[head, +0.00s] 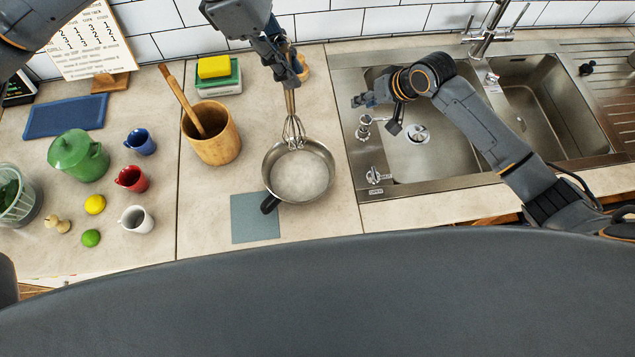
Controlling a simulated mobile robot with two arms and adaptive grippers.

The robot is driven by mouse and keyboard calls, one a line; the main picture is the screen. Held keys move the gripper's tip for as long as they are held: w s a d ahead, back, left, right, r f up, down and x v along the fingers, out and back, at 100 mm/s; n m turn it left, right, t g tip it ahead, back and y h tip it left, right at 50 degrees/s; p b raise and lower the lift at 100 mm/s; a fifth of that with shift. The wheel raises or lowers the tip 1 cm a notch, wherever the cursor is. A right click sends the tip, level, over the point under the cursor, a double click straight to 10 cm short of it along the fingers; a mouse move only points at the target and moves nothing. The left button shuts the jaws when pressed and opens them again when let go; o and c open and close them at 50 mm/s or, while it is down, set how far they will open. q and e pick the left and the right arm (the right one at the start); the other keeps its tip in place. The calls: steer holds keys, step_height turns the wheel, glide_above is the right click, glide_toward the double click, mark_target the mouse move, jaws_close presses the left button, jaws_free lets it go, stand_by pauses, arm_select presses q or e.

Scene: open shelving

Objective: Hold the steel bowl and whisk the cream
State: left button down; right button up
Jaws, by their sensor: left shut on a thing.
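The steel bowl (326,163) stands on the counter and has a dark handle toward the lower left. Pale, whitish cream (300,177) covers its inside bottom. My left gripper (289,78) is above and behind the bowl, shut on the whisk (293,128). The whisk points down, with its wire end over the far part of the bowl; I cannot tell whether the wires touch the cream. My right gripper (376,112) is over the left sink basin, to the right of the bowl and apart from it. Its fingers are spread and empty.
A blue-grey mat (255,218) lies at the bowl's lower left. A wooden crock (211,147) with a wooden utensil stands left of the bowl. The steel sink (440,165) is on the right. Cups, fruit and a green pot (78,158) stand further left.

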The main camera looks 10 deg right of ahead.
steer(key=s+a+r+n+g+h, duration=0.15)
steer(key=s+a+r+n, duration=0.35)
steer(key=s+a+n, duration=0.6)
steer(key=n+g+h, duration=0.2)
steer(key=n, duration=0.8)
glide_toward(312, 198)
steer(key=shift+t, duration=0.25)
steer(key=x, duration=1.2)
steer(key=shift+s+d, duration=0.1)
steer(key=shift+c, duration=0.2)
jaws_close()
arm_select(q)
steer(key=shift+f, duration=8.25)
